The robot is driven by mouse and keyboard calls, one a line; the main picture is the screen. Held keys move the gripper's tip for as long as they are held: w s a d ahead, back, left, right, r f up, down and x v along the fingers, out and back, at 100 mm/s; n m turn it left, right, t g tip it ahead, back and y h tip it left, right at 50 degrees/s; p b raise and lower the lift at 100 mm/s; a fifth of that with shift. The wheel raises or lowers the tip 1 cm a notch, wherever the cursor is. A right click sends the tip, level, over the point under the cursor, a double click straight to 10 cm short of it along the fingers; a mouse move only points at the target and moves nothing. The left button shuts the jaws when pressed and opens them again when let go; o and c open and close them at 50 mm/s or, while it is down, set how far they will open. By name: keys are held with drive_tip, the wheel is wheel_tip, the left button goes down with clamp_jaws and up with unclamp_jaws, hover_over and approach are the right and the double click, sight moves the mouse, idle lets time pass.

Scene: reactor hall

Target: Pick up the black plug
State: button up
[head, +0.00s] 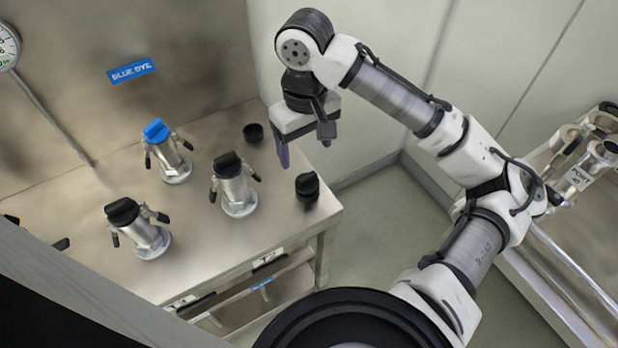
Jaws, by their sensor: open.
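A loose black plug (307,188) stands on the steel bench near its right edge. A smaller, low black cup-like piece (253,132) sits farther back on the bench; I cannot tell exactly what it is. My gripper (303,150) points down above the right end of the bench. Its jaws are apart and nothing shows between them. In the picture it is just above the black plug, with a visible gap between them. Its exact height over the bench is hard to tell.
Metal fittings stand on the bench (75,200): one with a blue cap (156,130), one with a black cap (228,165) left of the plug, another black-capped one (122,211) front left. A blue label (131,70) is on the wall. A railed unit (575,170) stands right.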

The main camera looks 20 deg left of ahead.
sight(307, 176)
wheel_tip(307, 176, down, 10)
drive_tip(key=shift+w+f+p, duration=0.1)
drive_tip(key=shift+p, duration=0.5)
drive_tip(key=shift+c, duration=0.4)
drive_tip(key=c, duration=1)
